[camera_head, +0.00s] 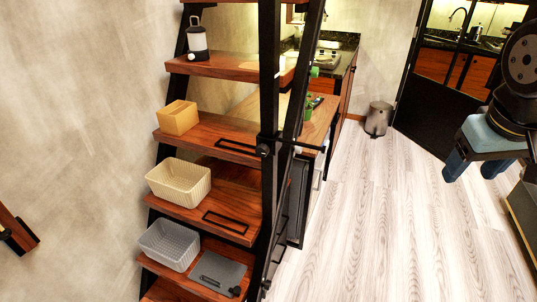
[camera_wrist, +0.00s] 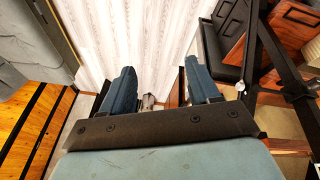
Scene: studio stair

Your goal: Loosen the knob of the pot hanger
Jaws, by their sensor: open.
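A black clamp-like fitting with a round knob (camera_head: 263,150) sits on the black upright of the stair frame, and a thin dark bar (camera_head: 305,147) runs right from it. I take this to be the pot hanger, but it is small and I cannot be sure. My gripper (camera_head: 474,168) is at the right of the head view, well apart from the fitting, with its blue fingers pointing down. In the wrist view my gripper (camera_wrist: 158,85) is open, with nothing between its fingers. A small pale round part (camera_wrist: 241,88) shows on the black frame there; I cannot tell whether it is the knob.
A bin (camera_head: 378,119) stands by the far wall. Pale floor (camera_head: 400,230) is clear between stair and gripper.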

